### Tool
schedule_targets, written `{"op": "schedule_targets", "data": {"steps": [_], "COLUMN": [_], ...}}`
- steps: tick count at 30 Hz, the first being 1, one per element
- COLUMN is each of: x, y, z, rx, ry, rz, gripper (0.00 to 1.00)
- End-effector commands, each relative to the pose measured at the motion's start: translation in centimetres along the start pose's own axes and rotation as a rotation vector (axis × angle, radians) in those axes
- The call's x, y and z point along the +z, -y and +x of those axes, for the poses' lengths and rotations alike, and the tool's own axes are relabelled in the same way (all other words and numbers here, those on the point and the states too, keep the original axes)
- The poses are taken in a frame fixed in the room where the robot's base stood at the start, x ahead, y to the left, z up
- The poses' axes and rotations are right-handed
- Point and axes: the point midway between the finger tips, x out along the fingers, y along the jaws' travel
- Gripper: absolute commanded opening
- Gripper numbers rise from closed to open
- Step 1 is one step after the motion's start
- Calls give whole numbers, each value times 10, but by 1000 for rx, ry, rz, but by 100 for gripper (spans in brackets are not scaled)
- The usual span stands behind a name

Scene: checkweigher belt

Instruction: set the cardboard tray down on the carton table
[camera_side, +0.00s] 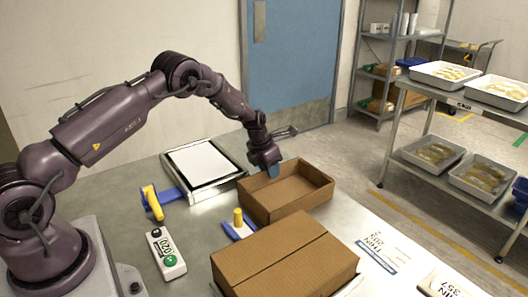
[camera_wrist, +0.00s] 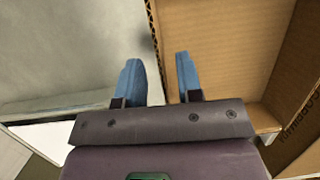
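The cardboard tray (camera_side: 318,190) is open-topped and empty, right of centre in the side view. It looks level and at or very near the steel table surface (camera_side: 375,215); I cannot tell which part of that surface is the carton table. My gripper (camera_side: 273,170) points down at the tray's back left wall. In the wrist view, my gripper's two blue fingers (camera_wrist: 157,62) stand apart, one on each side of the tray's wall (camera_wrist: 156,30). Gaps show between the wall and the fingers, so they look open around it. The lower fingertip contact is not clear.
A closed carton (camera_side: 285,258) stands in front of the tray. A white-topped weigher plate (camera_side: 200,162) lies behind left. A yellow-handled blue tool (camera_side: 153,202), a yellow-knobbed blue piece (camera_side: 239,222) and a button box (camera_side: 166,252) are nearby. Printed sheets (camera_side: 383,252) lie right.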

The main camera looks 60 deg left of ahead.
Motion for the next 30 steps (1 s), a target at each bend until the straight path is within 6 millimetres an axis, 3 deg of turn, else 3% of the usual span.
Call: {"op": "schedule_targets", "data": {"steps": [9,15,30], "x": [1,1,0], "y": [1,0,0], "z": [-72,-99,-106], "rx": [0,0,-1], "ry": [3,2,0], "rz": [0,0,12], "gripper": [33,33,33]}}
